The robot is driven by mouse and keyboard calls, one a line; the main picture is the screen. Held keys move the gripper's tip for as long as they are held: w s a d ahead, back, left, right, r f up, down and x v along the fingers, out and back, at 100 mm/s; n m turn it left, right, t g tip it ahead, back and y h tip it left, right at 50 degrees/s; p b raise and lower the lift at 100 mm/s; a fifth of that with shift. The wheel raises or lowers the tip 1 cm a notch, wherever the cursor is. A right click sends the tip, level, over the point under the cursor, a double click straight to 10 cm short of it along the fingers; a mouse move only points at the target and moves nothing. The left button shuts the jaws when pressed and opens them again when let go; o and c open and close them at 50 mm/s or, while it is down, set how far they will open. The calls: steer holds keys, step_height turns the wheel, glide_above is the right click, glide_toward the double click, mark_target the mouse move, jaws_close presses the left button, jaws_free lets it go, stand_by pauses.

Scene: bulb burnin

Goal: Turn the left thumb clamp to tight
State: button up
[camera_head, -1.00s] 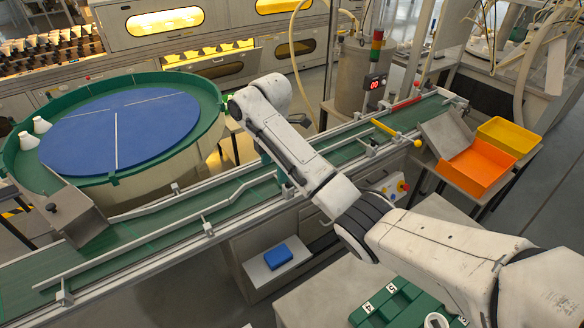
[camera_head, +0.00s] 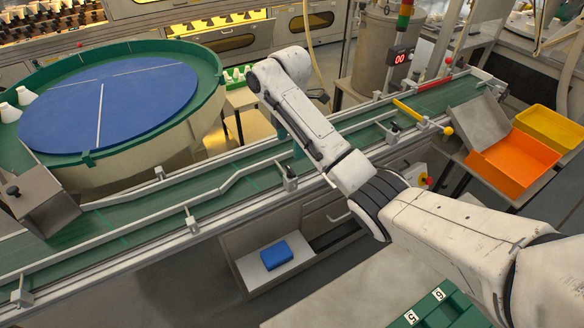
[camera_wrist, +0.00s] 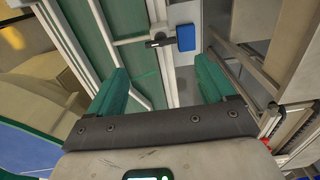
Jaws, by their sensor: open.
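Small clamps with dark knobs sit along the conveyor's guide rails. In the head view one stands on the near rail left of my arm (camera_head: 190,222), and another clamp (camera_head: 290,180) stands just below my forearm. I cannot tell from the picture which is the task's left one, or how tight either is. In the wrist view my gripper (camera_wrist: 162,85) is open and empty, its green fingers wide apart. A clamp with a dark lever (camera_wrist: 160,39) shows ahead, between the finger lines and apart from them. In the head view my forearm mostly hides the gripper.
The green conveyor (camera_head: 120,239) runs diagonally, with a round blue-topped table (camera_head: 110,112) behind it. A metal box (camera_head: 40,200) stands over its left end. A blue block (camera_head: 275,256) lies on a low shelf. An orange tray (camera_head: 514,165) stands at right.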

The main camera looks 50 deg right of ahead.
mark_target(290, 169)
step_height(290, 169, down, 10)
steer(key=shift+f+b, duration=0.15)
steer(key=shift+b, duration=0.3)
steer(key=shift+c, duration=0.4)
steer(key=c, duration=1)
